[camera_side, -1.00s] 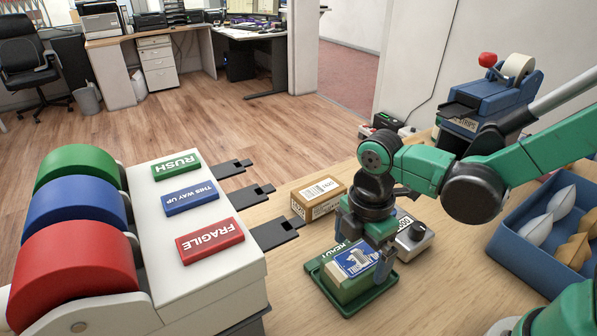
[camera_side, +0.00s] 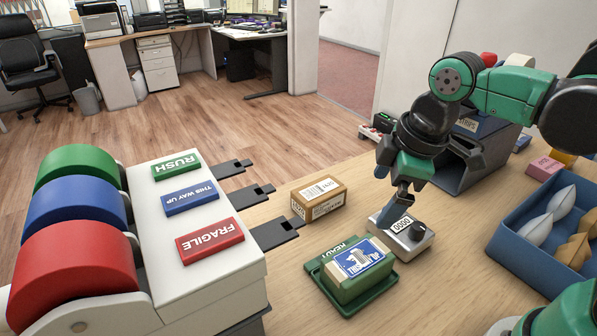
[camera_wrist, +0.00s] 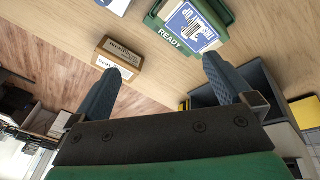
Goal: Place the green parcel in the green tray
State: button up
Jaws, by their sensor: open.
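The green parcel (camera_side: 362,283), with a blue and white label on top, lies in the green tray (camera_side: 330,290), whose rim reads READY. Both also show at the top of the wrist view, the parcel (camera_wrist: 199,24) and the tray (camera_wrist: 172,38). My gripper (camera_side: 402,192) is raised behind and to the right of the tray, above the small scale with the 0000 display. In the wrist view its two fingers are wide apart with nothing between them. It is clear of the parcel.
A brown box (camera_side: 319,203) stands behind the tray. The scale (camera_side: 400,240) is close to the tray's back right. A blue bin (camera_side: 540,262) with pouches is at the right. A label dispenser (camera_side: 190,240) fills the left. Wooden counter around the tray's front is bare.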

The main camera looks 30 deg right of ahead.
jog(key=d+m+t, duration=0.1)
jog(key=m, duration=0.2)
jog(key=d+m+t, duration=0.1)
jog(key=d+m, duration=0.1)
jog(key=m, duration=0.1)
jog(key=d+m+t, duration=0.1)
jog(key=m+t, duration=0.1)
jog(key=m, duration=0.2)
jog(key=shift+w+d+f+h, duration=0.15)
jog(key=shift+f+h, duration=0.05)
jog(key=shift+h, duration=0.1)
